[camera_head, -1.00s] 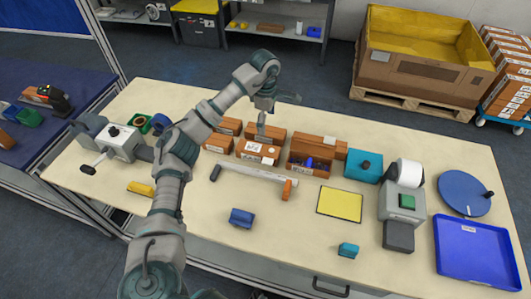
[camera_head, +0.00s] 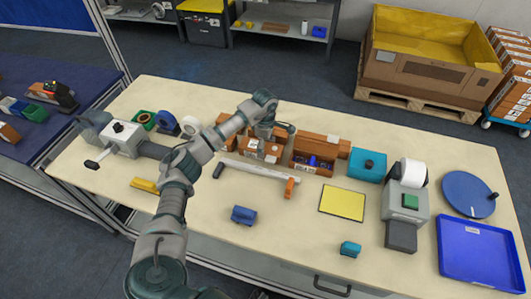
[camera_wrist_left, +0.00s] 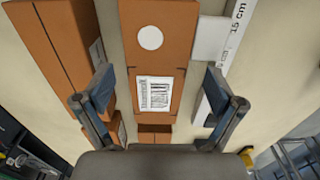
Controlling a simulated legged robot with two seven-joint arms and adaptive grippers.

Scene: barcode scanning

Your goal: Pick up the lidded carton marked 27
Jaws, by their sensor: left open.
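Several brown cartons stand in a group at the middle back of the table. My left gripper (camera_head: 264,143) is low over a brown carton with white labels (camera_head: 258,155), which it partly hides. In the left wrist view, this carton (camera_wrist_left: 160,50) has a round white sticker and a barcode label. It lies between the two spread fingers of my left gripper (camera_wrist_left: 158,88), with gaps on both sides. Another brown carton (camera_wrist_left: 62,45) is close on the left there. I cannot read a 27 on any carton. My right gripper is not in view.
An open brown box with blue items (camera_head: 312,168) and a long brown carton (camera_head: 317,144) stand right of the gripper. A pale ruler bar (camera_head: 258,171) lies in front. A teal box (camera_head: 368,165), a yellow mat (camera_head: 342,203) and a blue tray (camera_head: 478,250) are farther right.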

